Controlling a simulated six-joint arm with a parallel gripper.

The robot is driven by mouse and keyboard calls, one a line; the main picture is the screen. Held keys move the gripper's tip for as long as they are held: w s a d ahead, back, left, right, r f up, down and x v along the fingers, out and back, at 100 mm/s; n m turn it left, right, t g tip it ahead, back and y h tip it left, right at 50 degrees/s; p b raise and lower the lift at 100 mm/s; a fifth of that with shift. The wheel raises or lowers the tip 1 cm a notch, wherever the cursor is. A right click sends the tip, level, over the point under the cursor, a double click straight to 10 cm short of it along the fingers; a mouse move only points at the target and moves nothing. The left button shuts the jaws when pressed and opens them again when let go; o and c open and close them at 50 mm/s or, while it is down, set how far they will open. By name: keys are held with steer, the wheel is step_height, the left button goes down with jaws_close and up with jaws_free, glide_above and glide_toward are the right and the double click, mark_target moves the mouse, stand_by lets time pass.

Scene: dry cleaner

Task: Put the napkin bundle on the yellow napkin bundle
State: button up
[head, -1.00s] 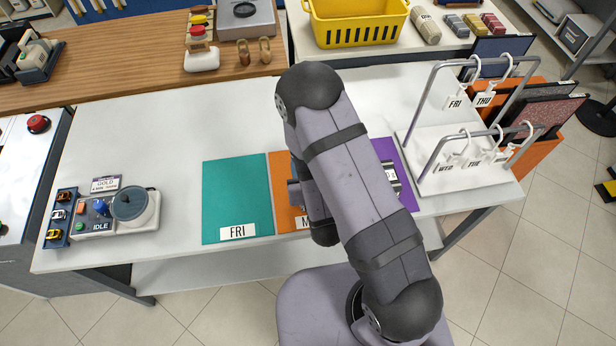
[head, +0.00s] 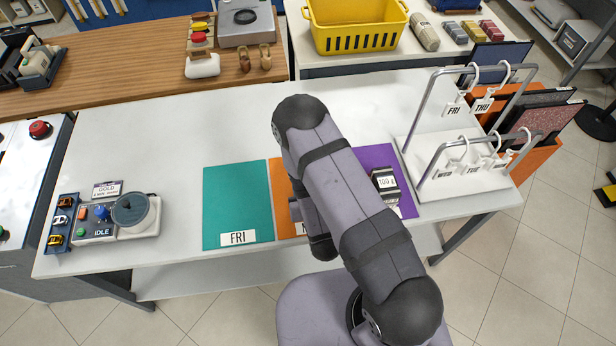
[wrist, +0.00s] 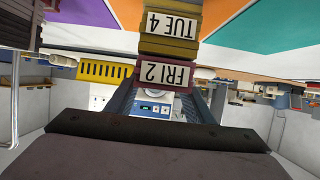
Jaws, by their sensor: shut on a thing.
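My gripper (wrist: 160,98) is shut on a maroon napkin bundle with a white "FRI 2" label (wrist: 163,74), seen upside down in the wrist view. The yellow napkin bundle, labelled "TUE 4" (wrist: 169,47), shows directly beyond it, its edge meeting the maroon bundle's edge in the picture. I cannot tell whether the two touch or a small gap is left. In the head view my arm hides the gripper and both bundles.
A teal mat labelled "FRI" (head: 237,200), an orange mat (head: 281,205) and a purple mat (head: 372,157) lie on the white table. A hanger rack (head: 440,140) stands at right.

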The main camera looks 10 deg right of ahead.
steer(key=shift+f, duration=0.15)
steer(key=o, duration=1.1)
steer(key=shift+s, duration=0.1)
steer(key=shift+b+v, duration=0.7)
steer(key=shift+v, duration=1.3)
steer(key=shift+r, duration=0.2)
